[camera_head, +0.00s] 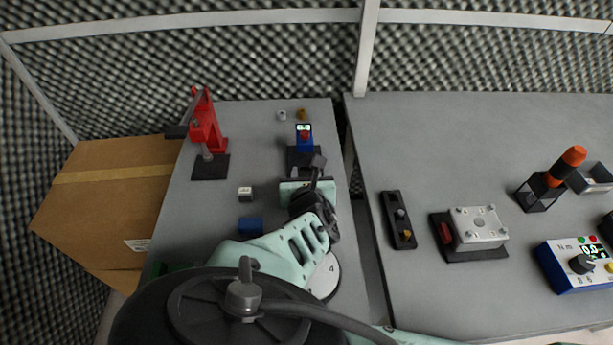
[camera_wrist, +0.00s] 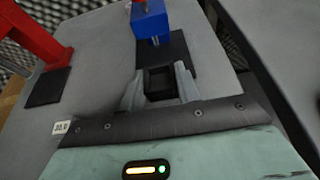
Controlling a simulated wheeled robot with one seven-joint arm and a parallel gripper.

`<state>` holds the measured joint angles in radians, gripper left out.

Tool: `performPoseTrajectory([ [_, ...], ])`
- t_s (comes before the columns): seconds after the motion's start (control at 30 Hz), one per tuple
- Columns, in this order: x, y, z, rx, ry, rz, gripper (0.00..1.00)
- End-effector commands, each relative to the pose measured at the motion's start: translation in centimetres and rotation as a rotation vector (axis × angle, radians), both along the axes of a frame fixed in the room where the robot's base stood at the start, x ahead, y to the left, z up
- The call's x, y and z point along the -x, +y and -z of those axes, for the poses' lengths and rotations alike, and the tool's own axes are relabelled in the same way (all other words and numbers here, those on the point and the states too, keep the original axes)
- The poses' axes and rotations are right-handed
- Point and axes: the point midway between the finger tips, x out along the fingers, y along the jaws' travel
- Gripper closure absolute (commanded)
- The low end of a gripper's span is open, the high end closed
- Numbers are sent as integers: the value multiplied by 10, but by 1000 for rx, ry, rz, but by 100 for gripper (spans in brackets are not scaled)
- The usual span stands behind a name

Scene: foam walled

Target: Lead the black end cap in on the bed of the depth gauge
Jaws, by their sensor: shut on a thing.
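The depth gauge (camera_head: 304,137) is a blue unit with a small lit display, standing over a flat black bed (camera_head: 294,155). In the wrist view the blue gauge (camera_wrist: 150,20) is at the top, its thin probe pointing down to the black bed (camera_wrist: 182,50). My gripper (camera_wrist: 160,80) is shut on the black end cap (camera_wrist: 158,82), a dark squarish piece between the two grey fingers. The cap appears just in front of the bed's near edge; its height above it is hard to tell. In the head view my arm and wrist hide most of the cap.
A red press (camera_head: 205,125) with a black base stands left of the gauge. A small white block (camera_head: 245,193) and a blue block (camera_head: 250,225) lie left of my wrist. Small pieces sit behind the gauge. A cardboard box (camera_head: 120,200) is left; a second table (camera_head: 450,140) is right.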

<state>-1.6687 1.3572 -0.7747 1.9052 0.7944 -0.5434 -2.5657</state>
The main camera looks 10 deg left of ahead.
Motion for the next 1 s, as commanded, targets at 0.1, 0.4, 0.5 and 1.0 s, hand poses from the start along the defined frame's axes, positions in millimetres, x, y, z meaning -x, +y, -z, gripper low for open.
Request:
performPoseTrajectory([
  [0.1,-6,1,10,-1,0,1,90],
  [0.4,-28,6,9,2,0,1,90],
  [0.5,-35,8,9,1,-1,1,90],
  [1.0,-54,12,9,3,-1,2,90],
])
